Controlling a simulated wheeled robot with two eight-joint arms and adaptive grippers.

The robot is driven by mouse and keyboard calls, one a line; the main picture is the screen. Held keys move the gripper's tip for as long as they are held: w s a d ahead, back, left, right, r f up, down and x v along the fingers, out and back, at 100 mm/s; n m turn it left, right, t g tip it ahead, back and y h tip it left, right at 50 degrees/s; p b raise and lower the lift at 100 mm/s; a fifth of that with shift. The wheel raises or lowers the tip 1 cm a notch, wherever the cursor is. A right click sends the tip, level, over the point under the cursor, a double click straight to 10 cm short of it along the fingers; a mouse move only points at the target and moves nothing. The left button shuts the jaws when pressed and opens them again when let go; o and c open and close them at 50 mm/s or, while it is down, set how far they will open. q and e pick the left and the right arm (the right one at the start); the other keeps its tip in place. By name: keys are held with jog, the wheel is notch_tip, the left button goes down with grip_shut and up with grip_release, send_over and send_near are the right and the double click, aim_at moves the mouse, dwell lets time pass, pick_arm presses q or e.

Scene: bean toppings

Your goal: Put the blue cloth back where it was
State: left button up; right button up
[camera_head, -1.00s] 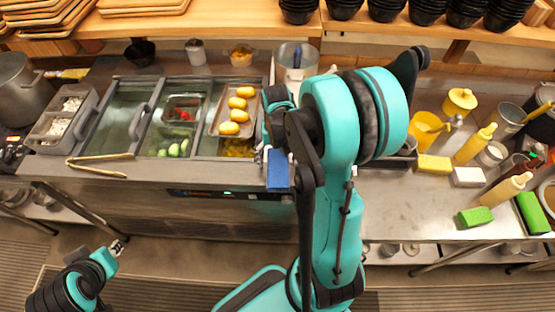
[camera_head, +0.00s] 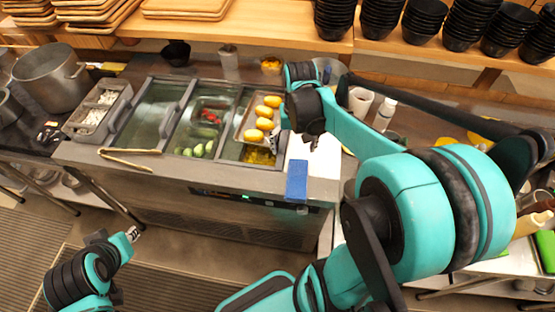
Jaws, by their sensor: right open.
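The blue cloth (camera_head: 297,180) lies at the front edge of the counter, its lower end at the edge, just below a white surface (camera_head: 318,155). My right gripper (camera_head: 284,141) is open, behind and slightly left of the cloth, beside the tray of yellow items. It appears apart from the cloth, and its fingers are small and partly hidden by my own wrist. My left gripper (camera_head: 133,235) is low at the left, in front of the counter and far from the cloth. Its jaw opening is too small to judge.
A tray (camera_head: 240,134) with several yellow items rests over the sunken bins. Tongs (camera_head: 128,158) lie at the front left edge. A pot (camera_head: 52,80) stands at the left, black bowl stacks (camera_head: 381,20) on the back shelf. My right arm covers much of the right counter.

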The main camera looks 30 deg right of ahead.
jog(key=s+a+r+n+t, duration=0.2)
jog(key=a+t, duration=0.1)
jog(key=a, duration=0.3)
jog(key=s+a+r+n+t, duration=0.2)
jog(key=a+n+t, duration=0.1)
jog(key=a, duration=0.4)
jog(key=shift+s+t, duration=0.2)
jog(key=shift+t, duration=0.5)
notch_tip(320, 180, down, 10)
jog(key=b, duration=1)
